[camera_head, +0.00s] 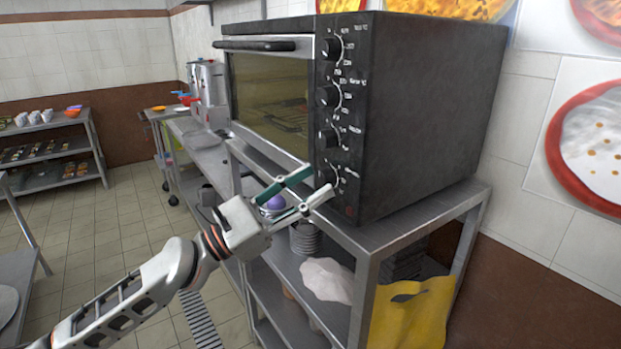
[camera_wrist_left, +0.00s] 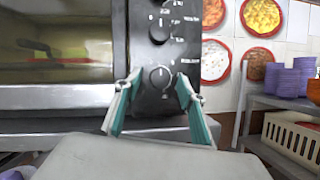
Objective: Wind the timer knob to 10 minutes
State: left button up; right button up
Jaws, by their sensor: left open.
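A black oven (camera_head: 420,110) stands on a steel shelf unit, with a column of several dark knobs beside its glass door. The lowest knob (camera_head: 327,175) is by my left gripper (camera_head: 318,182), which is open with its fingertips at the panel. In the left wrist view this knob (camera_wrist_left: 160,76) shows centred between the open fingertips of the left gripper (camera_wrist_left: 159,82), with a light pointer mark near upright. I cannot tell whether the fingertips touch it. Another knob (camera_wrist_left: 160,30) sits above. The labels are too blurred to read, so I cannot confirm which knob is the timer.
The oven door handle (camera_head: 258,45) juts out at the upper left. The steel shelf unit (camera_head: 425,218) has its top edge just below the gripper. A yellow bag (camera_head: 412,315) hangs below. Purple stacked dishes (camera_wrist_left: 285,82) stand at the right in the wrist view.

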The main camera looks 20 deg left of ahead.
pick_arm(q)
jog(key=shift+w+d, duration=0.15)
jog(key=shift+d, duration=0.05)
jog(key=c, duration=1.1)
